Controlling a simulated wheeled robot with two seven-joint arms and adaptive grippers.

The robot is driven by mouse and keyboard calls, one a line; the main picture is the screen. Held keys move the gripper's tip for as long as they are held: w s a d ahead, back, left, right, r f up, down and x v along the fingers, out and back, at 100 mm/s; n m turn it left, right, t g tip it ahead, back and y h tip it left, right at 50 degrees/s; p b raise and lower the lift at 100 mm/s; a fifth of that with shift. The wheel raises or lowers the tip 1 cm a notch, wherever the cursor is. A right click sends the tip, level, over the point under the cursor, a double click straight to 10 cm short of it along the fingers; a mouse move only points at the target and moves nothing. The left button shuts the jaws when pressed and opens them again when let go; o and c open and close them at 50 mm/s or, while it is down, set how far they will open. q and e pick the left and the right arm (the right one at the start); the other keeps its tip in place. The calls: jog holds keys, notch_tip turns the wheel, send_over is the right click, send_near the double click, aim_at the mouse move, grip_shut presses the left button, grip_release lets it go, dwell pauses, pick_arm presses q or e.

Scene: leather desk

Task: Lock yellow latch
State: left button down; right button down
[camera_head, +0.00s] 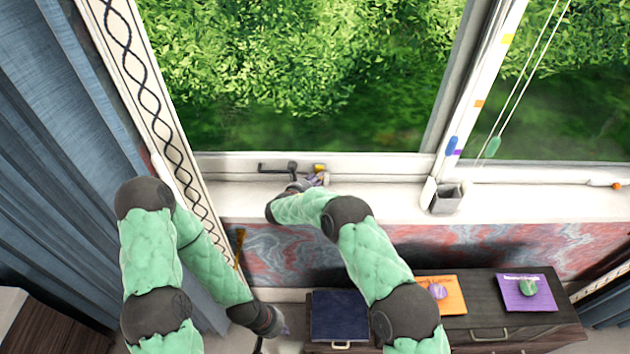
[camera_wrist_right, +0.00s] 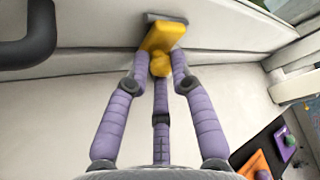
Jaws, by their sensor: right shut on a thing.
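The yellow latch (camera_head: 320,167) sits on the lower rail of the window frame, beside a dark handle (camera_head: 292,167). In the right wrist view the latch (camera_wrist_right: 166,36) is a yellow plate with a rounded knob, mounted on a grey base. My right gripper (camera_head: 317,181) is at the latch. Its purple fingers (camera_wrist_right: 159,68) are shut around the knob, and the plate shows above the fingertips. My left gripper (camera_head: 281,326) hangs low, below the sill, near the left of the dark cabinet. It is small and partly blurred, so its opening is unclear.
The white sill (camera_head: 400,202) is mostly clear. A blue curtain (camera_head: 50,170) hangs left.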

jog(key=c, duration=1.1)
grip_release()
jog(key=shift+w+d+r, duration=0.1)
jog(key=shift+w+r, duration=0.15)
jog(key=shift+r, duration=0.05)
jog(key=shift+w+f, duration=0.1)
jog(key=shift+f, duration=0.05)
jog(key=v, duration=1.2)
jog(key=shift+f, duration=0.1)
